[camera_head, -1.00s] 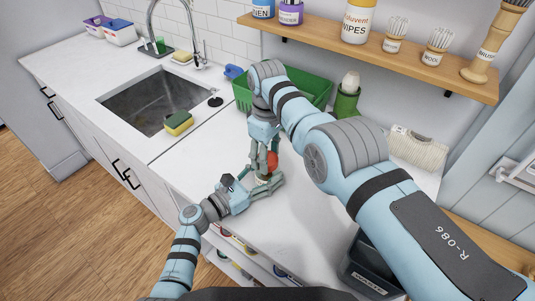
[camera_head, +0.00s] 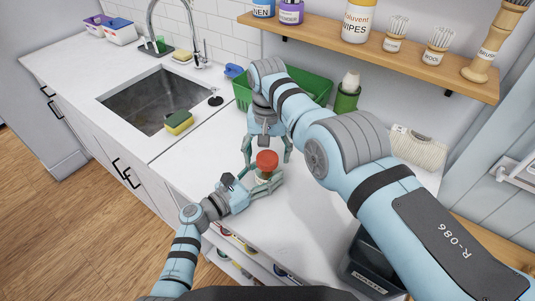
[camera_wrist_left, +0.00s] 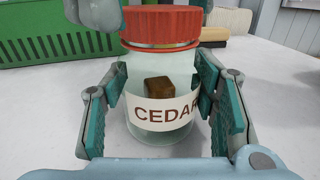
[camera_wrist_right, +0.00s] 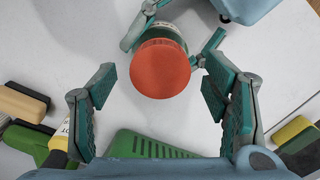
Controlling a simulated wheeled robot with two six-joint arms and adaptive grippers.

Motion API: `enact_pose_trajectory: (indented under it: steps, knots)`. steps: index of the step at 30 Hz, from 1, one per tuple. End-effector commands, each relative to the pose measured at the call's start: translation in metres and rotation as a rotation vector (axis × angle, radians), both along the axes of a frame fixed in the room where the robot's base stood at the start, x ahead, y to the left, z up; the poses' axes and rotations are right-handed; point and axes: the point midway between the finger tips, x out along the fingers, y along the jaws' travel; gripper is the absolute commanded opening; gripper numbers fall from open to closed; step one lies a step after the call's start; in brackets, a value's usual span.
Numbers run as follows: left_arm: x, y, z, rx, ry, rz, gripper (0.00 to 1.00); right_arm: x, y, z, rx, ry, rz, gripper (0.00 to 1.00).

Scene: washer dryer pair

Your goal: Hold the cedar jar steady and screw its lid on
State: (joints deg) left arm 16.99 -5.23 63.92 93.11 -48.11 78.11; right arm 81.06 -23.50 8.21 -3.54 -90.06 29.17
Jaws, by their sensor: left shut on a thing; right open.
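The cedar jar (camera_wrist_left: 165,132) is clear glass with a white CEDAR label and a brown block inside. It stands upright on the white counter. Its red lid (camera_wrist_left: 160,24) sits on the jar's mouth, looking level, with a thin pale band showing under its edge. My left gripper (camera_head: 266,186) is shut on the jar's body, one finger on each side. My right gripper (camera_head: 267,158) is open above the lid, its fingers spread to either side. In the right wrist view the lid (camera_wrist_right: 160,68) lies beyond the open fingertips, apart from them.
A green basket (camera_head: 312,88) stands behind my right gripper, with a green bottle (camera_head: 346,102) beside it. The sink (camera_head: 150,100) and a sponge (camera_head: 179,122) are to the left. A wooden shelf (camera_head: 400,52) hangs above. The counter right of the jar is clear.

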Motion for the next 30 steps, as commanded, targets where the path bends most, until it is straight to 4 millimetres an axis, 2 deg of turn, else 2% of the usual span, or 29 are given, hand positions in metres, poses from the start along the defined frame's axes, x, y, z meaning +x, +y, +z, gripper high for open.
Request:
enact_pose_trajectory:
  steps: [9, 12, 22, 23, 27, 30]
  knots:
    - [0.0, 0.0, -0.001, 0.001, 0.001, 0.0, 0.0, 0.001, 0.0, 0.053, 0.001, -0.001, -0.001, 0.69]
    - [0.0, 0.0, -0.001, 0.0, 0.001, 0.0, 0.0, 0.0, 0.0, 0.064, 0.001, 0.0, -0.001, 0.69]
    - [0.0, 0.0, -0.001, 0.0, 0.001, -0.001, 0.0, -0.001, 0.0, 0.07, 0.001, 0.001, -0.001, 0.69]
    - [0.0, 0.0, -0.001, 0.0, 0.001, -0.001, 0.58, -0.001, 0.0, 0.07, 0.001, 0.001, -0.001, 0.69]
    - [0.0, 0.0, 0.0, 0.001, 0.001, 0.0, 0.77, -0.001, 0.0, 0.07, 0.001, 0.001, -0.001, 0.69]
    - [0.0, 0.0, 0.0, 0.001, 0.001, 0.0, 0.77, -0.001, 0.0, 0.07, 0.001, 0.001, -0.001, 0.69]
